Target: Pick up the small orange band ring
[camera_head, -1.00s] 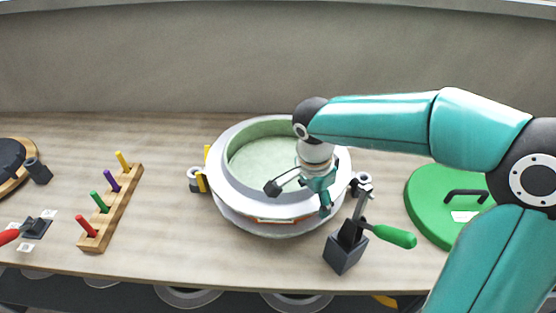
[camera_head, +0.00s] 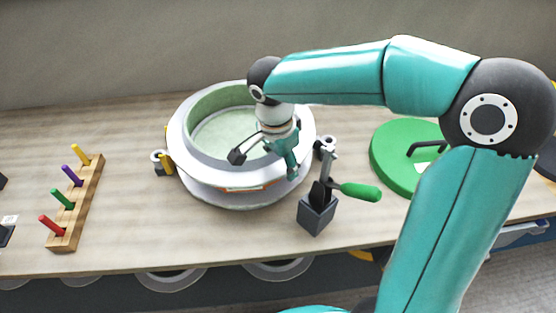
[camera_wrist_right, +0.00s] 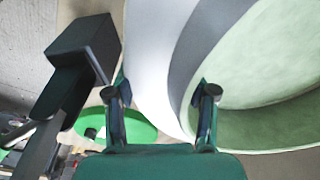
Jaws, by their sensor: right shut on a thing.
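I see no separate small orange band ring in either view. A round white mould (camera_head: 190,172) with a pale green inside stands mid-table; an orange-edged strip (camera_head: 247,188) shows low on its front. My right gripper (camera_head: 265,165) is at the mould's right front rim, one finger over the inside and one outside. In the right wrist view the fingers (camera_wrist_right: 161,95) stand apart on either side of the mould's white and grey rim (camera_wrist_right: 155,60), shut on it. Exact contact points are hidden. My left gripper is not in view.
A dark block with a green-handled clamp (camera_head: 358,191) stands just right of the mould. A green lid (camera_head: 388,160) with a black handle lies farther right. A wooden peg rack (camera_head: 70,235) with coloured pegs stands left. Table between rack and mould is clear.

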